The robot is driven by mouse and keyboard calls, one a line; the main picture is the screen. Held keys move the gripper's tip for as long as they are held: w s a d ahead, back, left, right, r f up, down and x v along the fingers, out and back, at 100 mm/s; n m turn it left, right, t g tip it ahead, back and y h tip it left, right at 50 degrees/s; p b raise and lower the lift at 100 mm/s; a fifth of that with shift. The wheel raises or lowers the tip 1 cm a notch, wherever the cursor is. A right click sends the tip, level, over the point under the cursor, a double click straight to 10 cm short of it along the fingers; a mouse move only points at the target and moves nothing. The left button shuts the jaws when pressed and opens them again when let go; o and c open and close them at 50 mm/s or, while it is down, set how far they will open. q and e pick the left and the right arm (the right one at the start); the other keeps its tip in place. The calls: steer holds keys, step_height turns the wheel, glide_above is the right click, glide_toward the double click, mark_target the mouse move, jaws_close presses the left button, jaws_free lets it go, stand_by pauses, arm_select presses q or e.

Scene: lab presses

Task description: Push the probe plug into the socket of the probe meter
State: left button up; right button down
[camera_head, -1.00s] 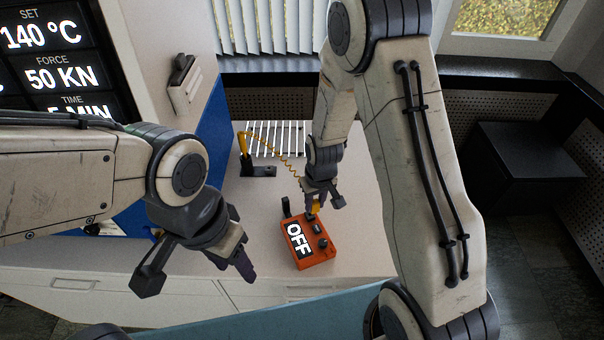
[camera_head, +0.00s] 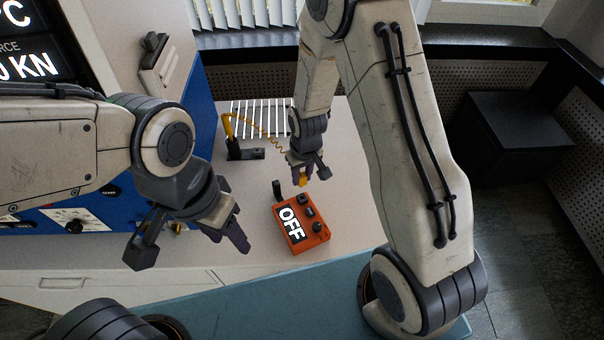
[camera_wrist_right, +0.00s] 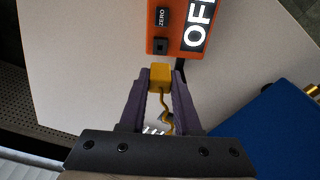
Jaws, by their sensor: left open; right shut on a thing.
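The probe meter (camera_head: 300,226) is an orange box on the bench with a display reading OFF. It also shows at the top of the right wrist view (camera_wrist_right: 160,20), with a ZERO button and a dark square socket (camera_wrist_right: 160,46). My right gripper (camera_head: 302,178) is shut on the yellow probe plug (camera_wrist_right: 160,76). The plug is just short of the socket edge, with a small gap between them in the wrist view. A coiled yellow cord (camera_wrist_right: 167,112) trails from the plug between the fingers. My left gripper (camera_head: 232,232) is open and empty, left of the meter.
A yellow-handled probe (camera_head: 228,126) stands in a black holder (camera_head: 243,152) behind, beside a white slatted rack (camera_head: 260,118). A blue press (camera_head: 180,130) stands at the left. A black post (camera_head: 277,190) rises at the meter's back left. The bench right of the meter is clear.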

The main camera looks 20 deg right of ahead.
mark_target(303, 180)
steer(key=shift+f+b, duration=1.65)
steer(key=shift+f, duration=0.7)
steer(key=shift+f+b, duration=0.75)
steer(key=shift+f, duration=0.2)
steer(key=c, duration=0.5)
jaws_free()
steer(key=shift+c, duration=0.2)
steer(key=r, duration=0.3)
steer(key=s+r, duration=0.1)
steer(key=r, duration=0.6)
steer(key=shift+s+d+r+b, duration=0.2)
steer(key=shift+b, duration=0.2)
steer(key=s+a+r+n, duration=0.2)
steer(key=s+a+r, duration=0.2)
steer(key=s, duration=0.6)
steer(key=s+a+r+n+g, duration=0.1)
steer(key=s+a+r+n, duration=0.2)
steer(key=s+r, duration=0.4)
steer(key=s+a, duration=0.1)
steer(key=s, duration=0.3)
steer(key=shift+s+a+y, duration=0.15)
steer(key=shift+a+y, duration=0.2)
steer(key=shift+y, duration=0.05)
